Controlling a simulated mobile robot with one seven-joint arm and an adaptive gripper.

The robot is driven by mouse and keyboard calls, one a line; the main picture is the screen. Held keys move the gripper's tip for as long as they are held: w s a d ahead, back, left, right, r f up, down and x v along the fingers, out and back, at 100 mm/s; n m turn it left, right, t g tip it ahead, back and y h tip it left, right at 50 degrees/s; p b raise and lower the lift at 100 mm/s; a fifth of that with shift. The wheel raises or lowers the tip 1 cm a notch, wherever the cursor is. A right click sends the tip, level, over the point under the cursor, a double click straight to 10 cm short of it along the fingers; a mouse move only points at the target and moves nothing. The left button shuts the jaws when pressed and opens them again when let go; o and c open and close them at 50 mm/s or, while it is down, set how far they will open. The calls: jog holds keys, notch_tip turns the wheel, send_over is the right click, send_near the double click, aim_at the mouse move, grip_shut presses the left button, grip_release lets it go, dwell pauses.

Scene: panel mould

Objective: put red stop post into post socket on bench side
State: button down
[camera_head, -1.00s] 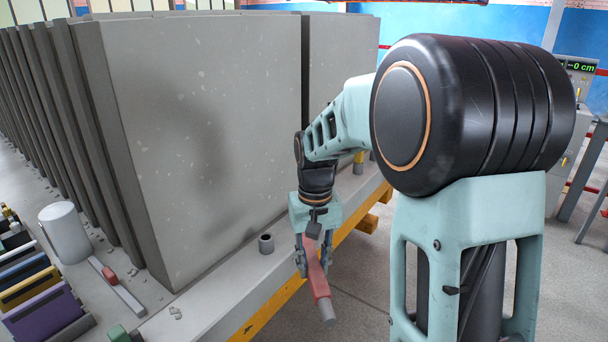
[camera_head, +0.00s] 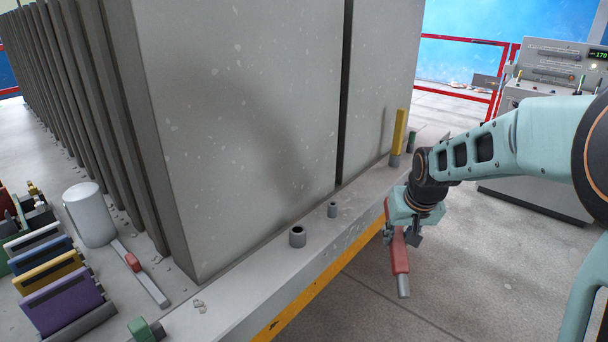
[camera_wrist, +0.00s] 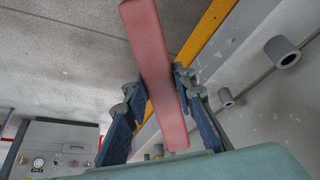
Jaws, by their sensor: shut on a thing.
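The red stop post (camera_head: 400,258) has a grey lower end and hangs slightly tilted in my gripper (camera_head: 401,234), off the bench's outer side and above the floor. In the wrist view the red post (camera_wrist: 157,70) lies between the two blue-padded fingers of my gripper (camera_wrist: 158,92), which is shut on it. An empty grey post socket (camera_head: 297,237) stands open-topped on the bench side (camera_head: 240,285), left of my gripper. A smaller grey socket (camera_head: 332,210) stands farther along. The sockets also show at the right of the wrist view (camera_wrist: 283,51).
Tall concrete panels (camera_head: 235,120) rise behind the sockets. A white cylinder (camera_head: 90,215) and coloured holders (camera_head: 60,300) are at left.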

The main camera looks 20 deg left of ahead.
jog(key=w+a+r+n+t+y+b, duration=0.1)
jog(key=w+a+r+t+y+b, duration=0.15)
jog(key=a, duration=0.55)
jog(key=w+a+r+n+t+y+b, duration=0.1)
jog(key=w+a+n+t+y, duration=0.2)
jog(key=a, duration=0.4)
jog(key=s+a+r+t+y+b, duration=0.2)
jog(key=a+r+t+y+b, duration=0.1)
jog(key=a+r, duration=0.6)
jog(key=shift+s+a+r+t+y, duration=0.25)
jog(key=shift+a+r+t+y, duration=0.2)
jog(key=shift+a+t, duration=0.3)
jog(key=shift+f+b, duration=0.15)
jog(key=shift+b, duration=0.4)
notch_tip(320, 180, down, 6)
jog(key=b, duration=0.5)
jog(key=shift+b, duration=0.4)
jog(key=shift+s+r+b, duration=0.1)
jog(key=shift+r+b, duration=0.1)
jog(key=shift+b, duration=0.7)
